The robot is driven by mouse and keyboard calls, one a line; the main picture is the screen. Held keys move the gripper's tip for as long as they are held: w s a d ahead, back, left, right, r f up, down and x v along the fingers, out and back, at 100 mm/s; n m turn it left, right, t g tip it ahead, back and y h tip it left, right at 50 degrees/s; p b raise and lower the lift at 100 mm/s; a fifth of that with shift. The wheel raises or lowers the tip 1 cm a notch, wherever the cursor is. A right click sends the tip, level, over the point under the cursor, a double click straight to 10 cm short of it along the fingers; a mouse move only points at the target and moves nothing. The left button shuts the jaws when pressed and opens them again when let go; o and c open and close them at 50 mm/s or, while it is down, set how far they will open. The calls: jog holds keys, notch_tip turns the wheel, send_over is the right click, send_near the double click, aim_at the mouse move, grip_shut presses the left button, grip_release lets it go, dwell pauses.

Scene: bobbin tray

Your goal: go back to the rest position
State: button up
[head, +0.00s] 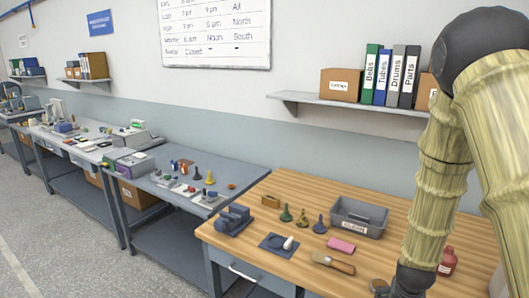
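My arm (440,165) stands at the right of the head view, with a yellowish bamboo-like surface and dark joints. It bends at the top and comes down over the front right of the wooden table (215,232). Its lower dark joint is at the bottom edge of the picture.
On the wooden table are a grey bin marked CLEAN (345,228), several bobbin-like pieces (302,217), a blue pad (268,243), a pink block (341,245), a brush (333,263) and a red bottle (447,262). A wall shelf (390,108) is behind my arm. Floor is clear at left.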

jog(key=s+a+f+n+g+b, duration=0.1)
jog(key=s+a+f+n+b, duration=0.1)
jog(key=s+a+f, duration=0.55)
jog(key=s+a+f+n+g+b, duration=0.1)
jog(key=s+a+f, duration=0.1)
jog(key=s+f, duration=0.9)
jog(key=s+a+f+n+y+b, duration=0.1)
jog(key=s+a+f, duration=0.2)
jog(key=s, duration=0.4)
jog(key=s+a+f+g+y+b, duration=0.1)
jog(key=s+a+f, duration=0.2)
jog(key=s+f, duration=0.3)
jog(key=shift+s+a+n, duration=0.15)
jog(key=shift+s+n, duration=0.25)
jog(key=shift+s, duration=0.55)
jog(key=shift+f, duration=0.1)
